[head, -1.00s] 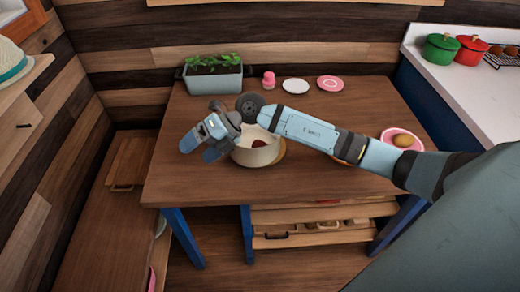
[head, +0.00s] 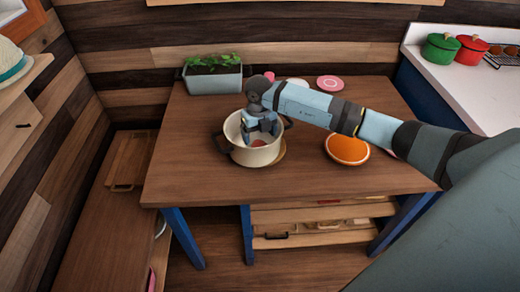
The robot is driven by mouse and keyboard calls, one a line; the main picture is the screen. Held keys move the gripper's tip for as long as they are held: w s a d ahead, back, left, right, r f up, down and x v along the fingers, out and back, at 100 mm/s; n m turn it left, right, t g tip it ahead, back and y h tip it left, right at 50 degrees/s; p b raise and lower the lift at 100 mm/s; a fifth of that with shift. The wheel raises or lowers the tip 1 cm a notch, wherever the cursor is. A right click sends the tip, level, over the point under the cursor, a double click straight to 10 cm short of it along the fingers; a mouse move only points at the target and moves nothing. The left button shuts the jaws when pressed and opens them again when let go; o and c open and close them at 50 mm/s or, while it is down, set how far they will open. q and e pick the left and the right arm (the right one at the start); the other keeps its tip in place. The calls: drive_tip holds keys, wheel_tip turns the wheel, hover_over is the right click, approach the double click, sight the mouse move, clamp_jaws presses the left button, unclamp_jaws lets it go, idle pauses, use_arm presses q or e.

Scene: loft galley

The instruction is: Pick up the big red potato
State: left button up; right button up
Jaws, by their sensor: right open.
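A reddish thing (head: 257,143), probably the big red potato, shows in small part at the bottom of the pot. My right gripper (head: 262,132) points down into the pot's opening, with its fingers open above or beside the reddish thing. The fingers hide most of it, and I cannot tell whether they touch it. My left gripper is not in view.
An orange bowl (head: 347,149) stands right of the pot, below my right arm. A planter (head: 213,79) and a pink plate (head: 330,83) are at the table's back. Green (head: 440,48) and red (head: 471,49) pots stand on the right counter. The table's front left is clear.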

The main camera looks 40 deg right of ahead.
sight(258, 142)
drive_tip(key=shift+w+f, duration=0.15)
drive_tip(key=shift+f, duration=2.65)
drive_tip(key=shift+c, duration=0.5)
drive_tip(key=c, duration=0.9)
